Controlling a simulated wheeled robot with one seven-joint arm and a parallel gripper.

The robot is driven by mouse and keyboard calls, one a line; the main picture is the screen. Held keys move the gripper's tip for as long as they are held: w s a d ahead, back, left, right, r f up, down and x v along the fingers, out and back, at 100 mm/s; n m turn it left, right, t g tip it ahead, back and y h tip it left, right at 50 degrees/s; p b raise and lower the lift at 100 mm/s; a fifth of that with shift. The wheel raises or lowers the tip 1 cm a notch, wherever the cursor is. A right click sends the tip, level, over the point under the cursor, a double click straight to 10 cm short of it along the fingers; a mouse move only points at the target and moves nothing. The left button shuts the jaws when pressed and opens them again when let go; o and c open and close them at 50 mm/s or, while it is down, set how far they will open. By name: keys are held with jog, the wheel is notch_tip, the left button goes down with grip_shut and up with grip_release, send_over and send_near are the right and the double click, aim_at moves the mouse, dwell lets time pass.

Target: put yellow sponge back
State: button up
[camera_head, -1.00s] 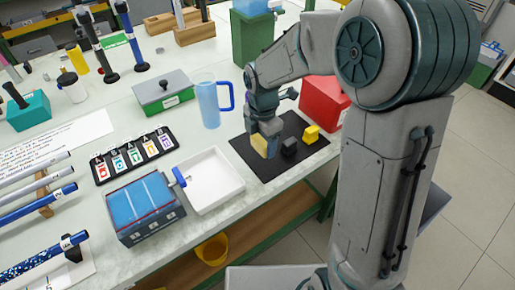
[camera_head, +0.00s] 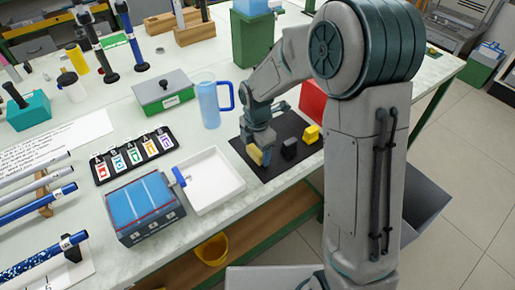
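A pale yellow block, which looks like the yellow sponge (camera_head: 254,154), is at my gripper (camera_head: 261,148) over the left part of the black mat (camera_head: 265,175). My gripper points down and appears shut on the sponge; the fingers partly hide it. I cannot tell whether the sponge touches the mat. A black block (camera_head: 289,149) sits on the mat just right of my gripper. A brighter yellow piece (camera_head: 311,134) lies farther right on the mat.
A white tray (camera_head: 232,189) stands left of the mat, and a blue jug (camera_head: 208,105) behind it. A red box (camera_head: 312,98) is partly hidden by my arm. The table's front edge runs close below the mat.

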jog(key=shift+o, duration=1.3)
jog(key=shift+r, duration=0.1)
notch_tip(320, 180, up, 12)
jog(key=p, duration=0.1)
jog(key=s+d+r+m+t, duration=0.1)
jog(key=s+d+m, duration=0.6)
jog(key=m, duration=0.5)
jog(key=s+d+r+m+t, duration=0.1)
jog(key=s+d+r+m, duration=0.1)
jog(key=s+d+m, duration=0.5)
jog(key=s+m, duration=0.4)
jog(key=m, duration=0.2)
jog(key=shift+s+r+t, duration=0.3)
jog(key=shift+p+v, duration=0.75)
jog(key=shift+v, duration=0.1)
